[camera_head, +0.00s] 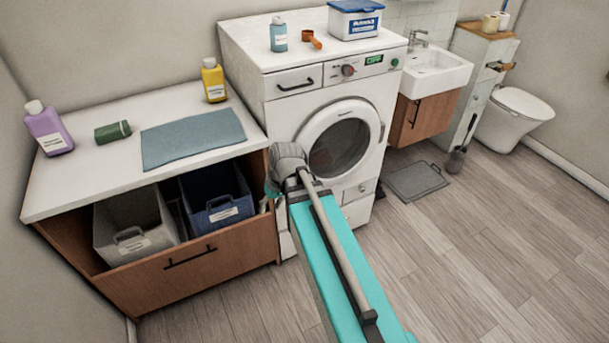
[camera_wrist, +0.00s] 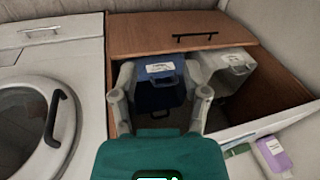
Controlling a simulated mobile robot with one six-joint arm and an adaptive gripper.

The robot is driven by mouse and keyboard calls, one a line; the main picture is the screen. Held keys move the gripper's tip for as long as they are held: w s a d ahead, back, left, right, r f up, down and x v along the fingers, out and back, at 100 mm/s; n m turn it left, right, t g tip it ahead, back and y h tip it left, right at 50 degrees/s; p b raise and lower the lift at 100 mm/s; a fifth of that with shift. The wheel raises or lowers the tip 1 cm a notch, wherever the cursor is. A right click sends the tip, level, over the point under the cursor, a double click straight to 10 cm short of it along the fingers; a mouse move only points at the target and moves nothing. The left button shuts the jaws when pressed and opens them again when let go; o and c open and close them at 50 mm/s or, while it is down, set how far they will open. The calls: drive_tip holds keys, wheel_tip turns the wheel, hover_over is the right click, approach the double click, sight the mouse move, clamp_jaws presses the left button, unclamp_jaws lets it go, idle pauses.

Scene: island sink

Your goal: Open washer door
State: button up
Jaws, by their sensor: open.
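The white washer (camera_head: 275,110) stands against the wall, with its round door (camera_head: 312,125) shut in its front. In the head view my arm covers the washer's lower left, and my fingers are mostly hidden.
An open drawer (camera_head: 205,270) left of the washer holds a grey bin (camera_head: 140,235) and a blue bin (camera_head: 215,200). A counter (camera_head: 85,185) with bottles and a folded cloth is above. A sink (camera_head: 435,75) stands to the right.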

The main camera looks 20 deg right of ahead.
drive_tip(key=w+d+f+n+t+y+b, duration=0.25)
drive_tip(key=w+d+f+y+b, duration=0.2)
drive_tip(key=f+b, duration=0.3)
drive_tip(key=w+d+f+n+t+y+b, duration=0.1)
drive_tip(key=d+t+b, duration=0.4)
drive_tip(key=d+b, duration=0.5)
drive_tip(key=w+d+f+n+t+y+b, duration=0.2)
drive_tip(key=w+d+t+b, duration=0.3)
drive_tip(key=d+b, duration=0.5)
drive_tip(key=d+f+t, duration=0.1)
drive_tip(key=d, duration=0.4)
drive_tip(key=shift+w, duration=0.2)
drive_tip(key=shift+w+a, duration=0.1)
drive_tip(key=shift+x, duration=6.75)
drive_tip(key=shift+r, duration=0.15)
clamp_jaws()
